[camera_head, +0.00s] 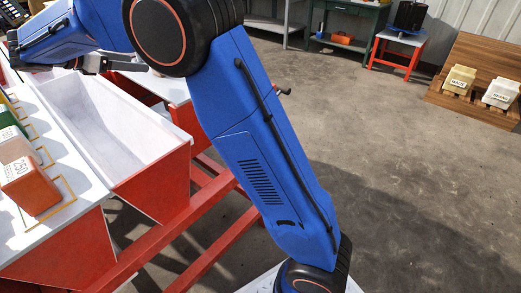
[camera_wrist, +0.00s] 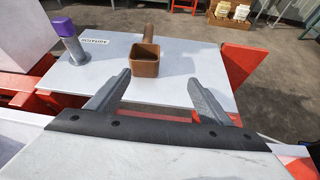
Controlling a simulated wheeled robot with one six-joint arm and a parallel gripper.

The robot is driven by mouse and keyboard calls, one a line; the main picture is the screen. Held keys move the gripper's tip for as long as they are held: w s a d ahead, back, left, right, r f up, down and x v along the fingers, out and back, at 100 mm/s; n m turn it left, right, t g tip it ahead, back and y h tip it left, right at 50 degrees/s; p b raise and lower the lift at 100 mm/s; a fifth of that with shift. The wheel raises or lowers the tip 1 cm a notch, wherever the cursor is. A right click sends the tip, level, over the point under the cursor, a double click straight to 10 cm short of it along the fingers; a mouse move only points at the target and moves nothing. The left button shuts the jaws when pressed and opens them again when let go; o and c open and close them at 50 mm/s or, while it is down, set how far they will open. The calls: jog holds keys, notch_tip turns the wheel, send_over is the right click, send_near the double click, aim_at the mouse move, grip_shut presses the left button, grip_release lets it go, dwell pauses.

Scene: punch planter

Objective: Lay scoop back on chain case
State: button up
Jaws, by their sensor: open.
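The brown scoop (camera_wrist: 145,67) lies on a flat white-topped case (camera_wrist: 195,68), which looks like the chain case, in the wrist view. Its square, open cup faces me and its handle points away. My gripper (camera_wrist: 158,77) is open, with its two grey fingers spread on either side just short of the cup; neither visibly touches it. In the head view my gripper (camera_head: 110,65) shows at the upper left, past the far end of the white hopper. The scoop is not visible there, and my blue arm covers much of the middle.
A purple-capped grey post (camera_wrist: 68,40) stands left of the scoop beside a small label. A red frame edge (camera_wrist: 243,68) borders the case on the right. In the head view, the white hopper (camera_head: 95,130) and an orange bin (camera_head: 30,185) are at left; open floor lies right.

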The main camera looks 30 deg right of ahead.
jog(key=s+d+m+y, duration=0.1)
jog(key=s+d, duration=0.2)
jog(key=d, duration=0.1)
jog(key=s+d+m+g+y, duration=0.1)
jog(key=s+d+m, duration=0.1)
jog(key=s+d, duration=0.2)
jog(key=s+d+m+y, duration=0.1)
jog(key=s+d, duration=0.2)
jog(key=d, duration=0.2)
jog(key=shift+s+r+m+g, duration=0.2)
jog(key=shift+s+m+g, duration=0.1)
jog(key=shift+s+m, duration=0.1)
jog(key=s+d+f+m+y, duration=0.2)
jog(key=s+d+f+m, duration=0.1)
jog(key=s, duration=0.6)
jog(key=s+d+f+m+y, duration=0.2)
jog(key=s+d+m, duration=0.2)
jog(key=s, duration=0.4)
jog(key=s+d+f+m+y, duration=0.2)
jog(key=s+d+f+m, duration=0.1)
jog(key=s, duration=0.6)
jog(key=s+a+f+m+t+y, duration=0.1)
jog(key=s+f+m+y, duration=0.1)
jog(key=s+f+m, duration=0.4)
jog(key=shift+s+a+f+m+t+y, duration=0.15)
jog(key=shift+s+f+m+t+y, duration=0.3)
jog(key=shift+s, duration=1.75)
